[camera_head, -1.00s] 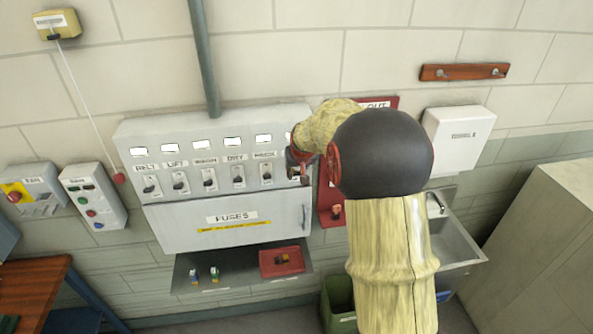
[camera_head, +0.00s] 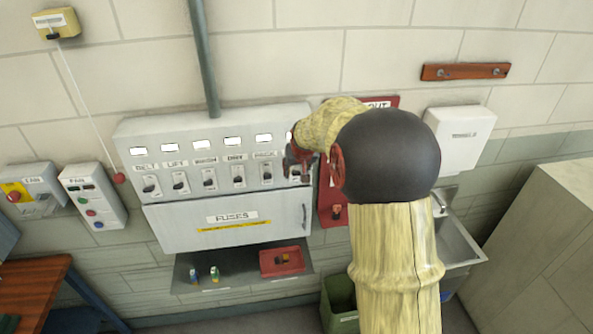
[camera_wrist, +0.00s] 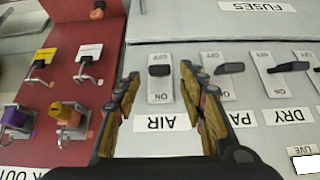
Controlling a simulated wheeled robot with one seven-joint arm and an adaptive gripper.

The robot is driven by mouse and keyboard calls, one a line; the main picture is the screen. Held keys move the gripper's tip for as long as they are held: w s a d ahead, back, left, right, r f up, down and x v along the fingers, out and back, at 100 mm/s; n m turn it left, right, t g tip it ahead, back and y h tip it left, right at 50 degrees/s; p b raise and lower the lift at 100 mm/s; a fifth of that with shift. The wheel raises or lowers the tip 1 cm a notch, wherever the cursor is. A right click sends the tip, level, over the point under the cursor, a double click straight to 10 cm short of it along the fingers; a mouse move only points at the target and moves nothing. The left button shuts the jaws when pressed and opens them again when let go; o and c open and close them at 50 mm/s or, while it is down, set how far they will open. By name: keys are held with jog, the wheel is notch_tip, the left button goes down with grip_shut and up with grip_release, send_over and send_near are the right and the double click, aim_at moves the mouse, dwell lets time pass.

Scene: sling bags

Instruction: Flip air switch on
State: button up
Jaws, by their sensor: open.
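The AIR switch (camera_wrist: 159,71) shows in the wrist view as a black lever on a white plate. Its lever sits nearer the OFF mark than the ON mark, and the AIR label (camera_wrist: 162,123) is on the panel beside the ON end. My gripper (camera_wrist: 160,76) is open and empty, with one finger on each side of the switch plate; I cannot tell whether a finger touches the panel. In the head view my gripper (camera_head: 298,170) is at the right end of the grey switch panel (camera_head: 130,131), and it hides most of the AIR switch.
To the left are the PACK switch (camera_head: 266,172) and several similar switches. Right beside the panel is a red lockout board (camera_wrist: 84,22) with hooks, tags and padlocks. Below are the fuse box door (camera_head: 180,228) and a shelf with a red tray (camera_head: 270,269).

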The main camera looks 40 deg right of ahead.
jog(key=v, duration=1)
jog(key=shift+s+r, duration=0.25)
jog(key=shift+r, duration=0.05)
jog(key=shift+a, duration=0.15)
jog(key=s+a+f+n+y+b, duration=0.2)
jog(key=s+a+f+n+b, duration=0.3)
jog(key=s+a+f+b, duration=2.2)
jog(key=shift+s+f+y+b, duration=0.4)
jog(key=shift+s+f+b, duration=0.35)
jog(key=shift+b, duration=0.9)
